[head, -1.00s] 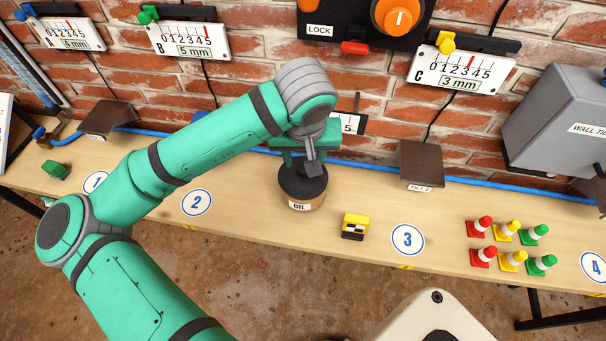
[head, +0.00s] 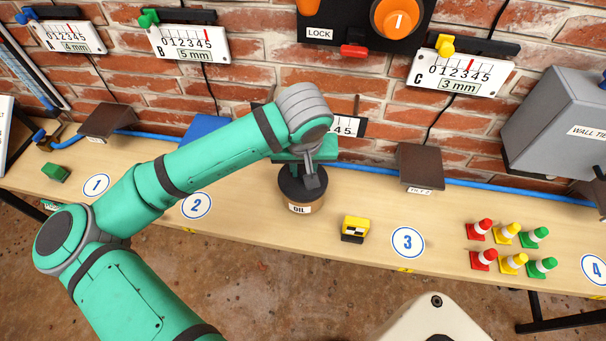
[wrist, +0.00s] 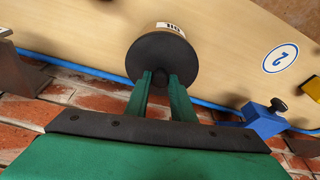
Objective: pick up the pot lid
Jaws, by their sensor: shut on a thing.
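The pot is a tan cylinder (head: 284,203) labelled OIL, standing on the bench between marks 2 and 3. Its dark round lid (head: 289,186) is over its top; I cannot tell whether there is a gap below the lid. In the wrist view the lid (wrist: 162,50) is a wide dark disc, with part of the pot and its label (wrist: 171,28) showing past its edge. My gripper (wrist: 160,79) is shut on the lid's knob, one green finger on each side.
A yellow and black block (head: 355,228) stands right of the pot. Several small cones (head: 507,246) stand farther right. A blue clamp-like thing (wrist: 262,119) shows in the wrist view. The brick wall with gauges and a black panel (head: 340,28) rises behind.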

